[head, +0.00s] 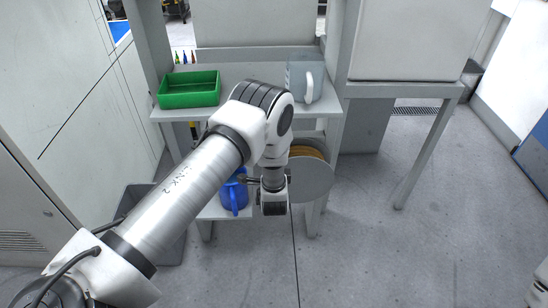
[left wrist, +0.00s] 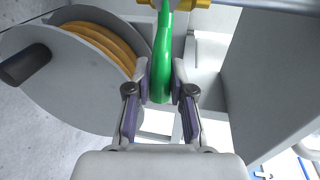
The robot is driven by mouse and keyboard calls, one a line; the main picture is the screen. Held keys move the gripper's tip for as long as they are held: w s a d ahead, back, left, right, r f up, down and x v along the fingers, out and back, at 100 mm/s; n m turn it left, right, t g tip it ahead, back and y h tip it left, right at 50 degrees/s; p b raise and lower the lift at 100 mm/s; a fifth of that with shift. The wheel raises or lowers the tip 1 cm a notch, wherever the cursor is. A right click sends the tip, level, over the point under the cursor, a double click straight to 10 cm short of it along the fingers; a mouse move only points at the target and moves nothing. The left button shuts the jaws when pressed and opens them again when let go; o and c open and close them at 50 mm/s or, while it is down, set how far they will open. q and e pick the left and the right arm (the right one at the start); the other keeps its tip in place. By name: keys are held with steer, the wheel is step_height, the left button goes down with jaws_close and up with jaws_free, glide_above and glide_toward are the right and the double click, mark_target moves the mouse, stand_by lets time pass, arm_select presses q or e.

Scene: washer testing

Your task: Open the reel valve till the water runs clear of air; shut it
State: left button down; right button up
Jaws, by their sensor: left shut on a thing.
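The hose reel is a grey disc (head: 314,180) below the shelf in the head view, with orange hose (head: 307,151) wound behind it. In the left wrist view the reel's grey side (left wrist: 60,95) and dark crank knob (left wrist: 25,65) show at left. A long green valve handle (left wrist: 163,45) hangs beside a brass fitting (left wrist: 190,3) at the top. My left gripper (left wrist: 162,88) is shut on the green handle, one finger on each side. In the head view my left arm hides the valve. No water outlet is clearly visible.
A green tray (head: 189,90) and a clear jug with a white handle (head: 305,80) stand on the upper shelf. A blue jug (head: 233,194) stands on the lower shelf, close to my left wrist. A grey bin (head: 172,245) is at left.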

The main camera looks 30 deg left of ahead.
arm_select(q)
steer(key=c, duration=1)
jaws_free()
steer(key=v, duration=1.2)
steer(key=shift+f, duration=0.1)
